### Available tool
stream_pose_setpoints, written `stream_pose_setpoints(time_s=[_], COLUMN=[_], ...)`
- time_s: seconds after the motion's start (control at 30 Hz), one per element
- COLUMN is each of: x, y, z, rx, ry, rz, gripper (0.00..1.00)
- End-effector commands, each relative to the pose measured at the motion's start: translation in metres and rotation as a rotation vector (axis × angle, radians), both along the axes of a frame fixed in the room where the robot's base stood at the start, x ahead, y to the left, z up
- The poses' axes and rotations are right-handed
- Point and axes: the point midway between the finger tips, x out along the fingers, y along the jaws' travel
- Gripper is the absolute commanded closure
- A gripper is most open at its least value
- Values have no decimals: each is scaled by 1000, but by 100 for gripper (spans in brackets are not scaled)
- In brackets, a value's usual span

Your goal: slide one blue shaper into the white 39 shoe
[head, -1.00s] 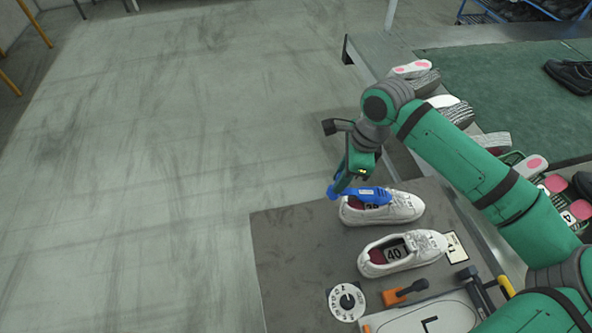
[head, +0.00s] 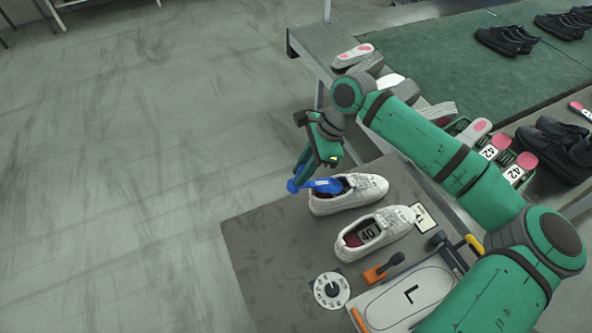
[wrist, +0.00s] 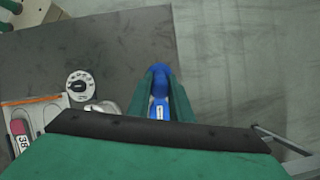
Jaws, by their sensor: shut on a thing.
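My gripper (head: 303,178) is shut on a blue shaper (head: 324,186) at the heel end of the upper white shoe (head: 364,190). The shaper's rounded end sticks out left past the heel and its front end reaches over the shoe's dark opening. I cannot tell whether its tip is inside the shoe. This shoe's number is hidden. A second white shoe (head: 392,222), marked 40, stands just below the first.
The shoes stand on a grey-brown board (head: 262,240) with a white dial (head: 332,290), an orange-based lever (head: 376,273) and a plate marked L (head: 420,300). A row of shoe forms and soles (head: 478,128) lies along the green mat (head: 440,65). Open floor lies left.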

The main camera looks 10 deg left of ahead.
Motion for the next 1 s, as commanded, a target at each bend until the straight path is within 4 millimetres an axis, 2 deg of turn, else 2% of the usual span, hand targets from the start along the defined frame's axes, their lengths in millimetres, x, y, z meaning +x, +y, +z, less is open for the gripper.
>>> stream_pose_setpoints(time_s=[0.53,1.0], x=[16,27], y=[-28,-48], z=[-5,-20], rx=[149,143], ry=[82,79], rz=[-2,0], gripper=[100,100])
